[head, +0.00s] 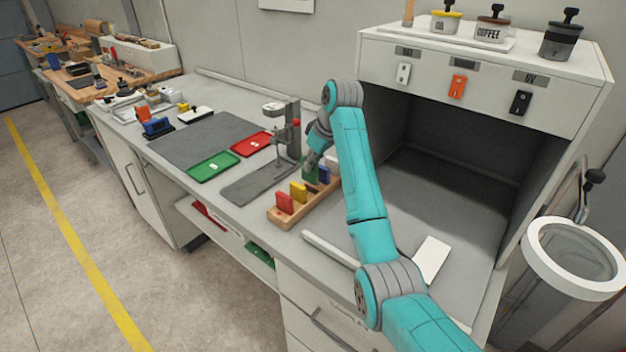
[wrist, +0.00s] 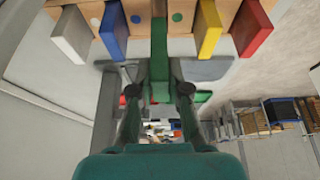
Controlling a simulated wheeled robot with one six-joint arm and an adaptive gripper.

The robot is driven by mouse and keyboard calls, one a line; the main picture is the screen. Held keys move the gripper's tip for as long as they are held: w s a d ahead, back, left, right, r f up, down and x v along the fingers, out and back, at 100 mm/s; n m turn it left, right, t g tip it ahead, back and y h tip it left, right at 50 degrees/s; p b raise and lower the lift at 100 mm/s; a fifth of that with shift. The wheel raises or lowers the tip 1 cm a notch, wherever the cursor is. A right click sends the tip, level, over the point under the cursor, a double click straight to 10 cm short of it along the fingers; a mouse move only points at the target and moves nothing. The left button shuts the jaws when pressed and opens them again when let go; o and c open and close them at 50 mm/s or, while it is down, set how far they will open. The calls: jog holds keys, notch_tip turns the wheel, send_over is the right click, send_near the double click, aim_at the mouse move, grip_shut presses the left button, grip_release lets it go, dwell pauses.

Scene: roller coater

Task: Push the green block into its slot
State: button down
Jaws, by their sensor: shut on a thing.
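My gripper (wrist: 158,92) is shut on the green block (wrist: 160,60), which stands between its two fingers in the wrist view. The block's far end reaches the wooden rack (wrist: 186,9), between the blue block (wrist: 114,30) and the yellow block (wrist: 209,28). I cannot tell how deep it sits in its slot. In the head view the green block (head: 311,173) is at the rack (head: 312,204), partly hidden by my gripper. The red block (head: 284,203) is at the rack's near end.
A white block (wrist: 71,35) stands beyond the blue one. A grey stand (head: 290,130) rises just left of my arm. Green (head: 213,166) and red (head: 251,144) trays lie on the bench. An open dark booth (head: 455,150) is at the right.

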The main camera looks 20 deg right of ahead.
aim_at(310, 182)
jog(key=shift+s+f, duration=0.15)
jog(key=shift+f, duration=2.75)
jog(key=c, duration=1.2)
grip_release()
jog(key=shift+a+f, duration=0.1)
jog(key=shift+o, duration=0.3)
jog(key=shift+r, duration=0.25)
jog(key=shift+r, duration=0.1)
